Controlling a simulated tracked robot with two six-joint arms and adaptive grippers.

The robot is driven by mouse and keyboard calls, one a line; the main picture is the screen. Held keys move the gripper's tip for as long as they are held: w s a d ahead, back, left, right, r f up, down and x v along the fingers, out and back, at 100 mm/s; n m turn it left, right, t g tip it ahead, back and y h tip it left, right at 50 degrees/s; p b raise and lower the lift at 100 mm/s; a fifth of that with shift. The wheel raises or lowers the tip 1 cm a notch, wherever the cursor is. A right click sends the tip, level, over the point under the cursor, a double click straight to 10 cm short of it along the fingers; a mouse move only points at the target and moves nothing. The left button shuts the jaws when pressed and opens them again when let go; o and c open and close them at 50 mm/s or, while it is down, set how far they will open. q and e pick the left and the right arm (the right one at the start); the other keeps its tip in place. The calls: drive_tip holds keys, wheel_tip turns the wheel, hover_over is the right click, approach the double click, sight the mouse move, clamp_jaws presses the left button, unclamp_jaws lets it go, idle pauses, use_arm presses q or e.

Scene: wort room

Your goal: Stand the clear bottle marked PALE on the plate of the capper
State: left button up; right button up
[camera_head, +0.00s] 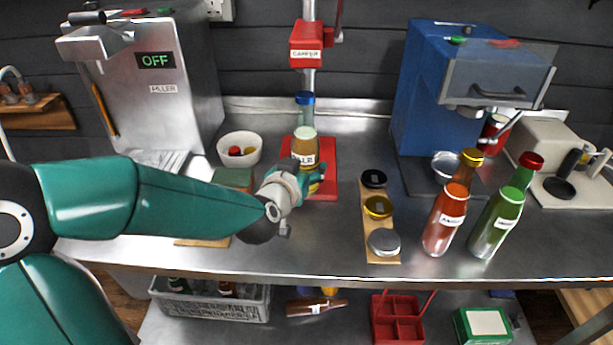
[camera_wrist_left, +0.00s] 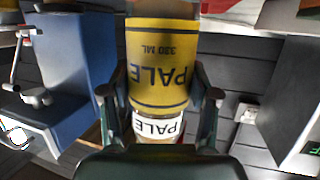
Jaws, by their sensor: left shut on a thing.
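The clear bottle marked PALE (camera_head: 304,146) has amber contents, a white tag and a blue top. It looks upright in front of the capper (camera_head: 306,45), over its red plate (camera_head: 327,160). My left gripper (camera_head: 306,182) is shut around its lower part. In the left wrist view the bottle's yellow label (camera_wrist_left: 162,65) shows upside down between the fingers (camera_wrist_left: 160,98). The gripper hides the bottle's base in the head view, so I cannot tell whether it touches the plate. My right gripper is not in view.
A white bowl (camera_head: 240,148) and the filler (camera_head: 160,85) stand left. A wooden strip with round lids (camera_head: 378,207), a red bottle (camera_head: 447,220), a green bottle (camera_head: 502,222) and a blue machine (camera_head: 425,90) stand right. The front counter between my arm and the strip is clear.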

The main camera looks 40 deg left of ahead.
use_arm(q)
drive_tip(key=shift+w+a, duration=0.35)
drive_tip(key=shift+w, duration=0.25)
drive_tip(key=shift+w+a, duration=0.35)
drive_tip(key=shift+w, duration=0.2)
drive_tip(key=shift+w+a, duration=0.4)
drive_tip(key=shift+w, duration=0.3)
drive_tip(key=shift+w+a, duration=0.45)
drive_tip(key=shift+w, duration=0.2)
drive_tip(key=shift+w+a, duration=0.4)
drive_tip(key=shift+w, duration=0.3)
drive_tip(key=shift+s+r+b, duration=0.1)
drive_tip(key=shift+s+b, duration=0.05)
drive_tip(key=shift+b, duration=0.35)
drive_tip(key=shift+s+f+b, duration=0.1)
drive_tip(key=shift+f+b, duration=0.35)
drive_tip(key=o, duration=1)
drive_tip(key=shift+d, duration=0.1)
drive_tip(key=shift+f, duration=0.2)
drive_tip(key=v, duration=1.2)
